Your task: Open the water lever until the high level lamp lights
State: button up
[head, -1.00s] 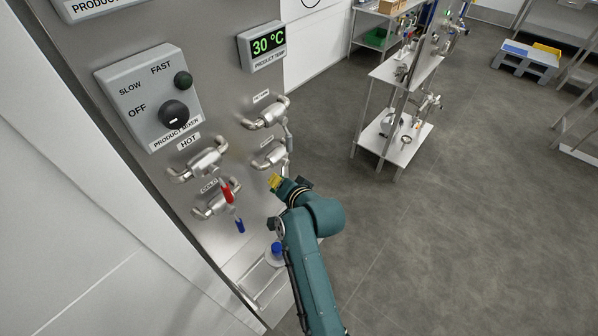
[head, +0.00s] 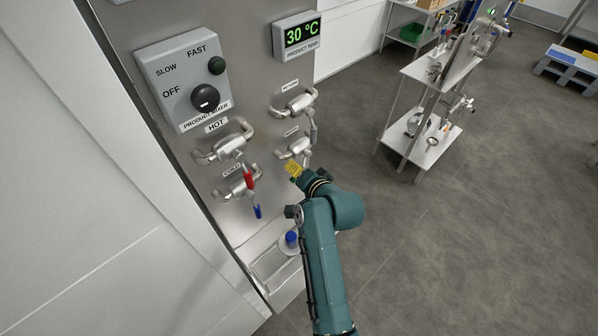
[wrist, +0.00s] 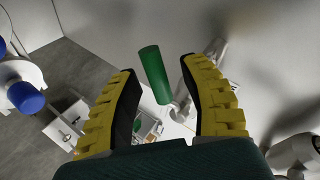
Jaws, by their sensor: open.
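My gripper (head: 294,171) is just below the lower right valve (head: 293,148) on the steel panel in the head view. That valve's small label is unreadable. In the wrist view a green lever handle (wrist: 154,76) lies in the gap between the two yellow-and-black fingers of my gripper (wrist: 161,68). The fingers are spread, with visible space on both sides of the handle. The green handle cannot be made out in the head view. I see no lamp marked high level in either view.
The hot valve (head: 230,147) and cold valve (head: 238,183), with red and blue handles hanging beside them, are left of my gripper. Another valve (head: 297,103) is above. A blue-capped container (head: 291,240) stands below. A shelf stand (head: 430,140) is right; floor between is clear.

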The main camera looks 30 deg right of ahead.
jog(key=shift+s, duration=0.1)
jog(key=v, duration=1.1)
jog(key=shift+s+r, duration=0.3)
jog(key=shift+a, duration=0.1)
dwell(6.4)
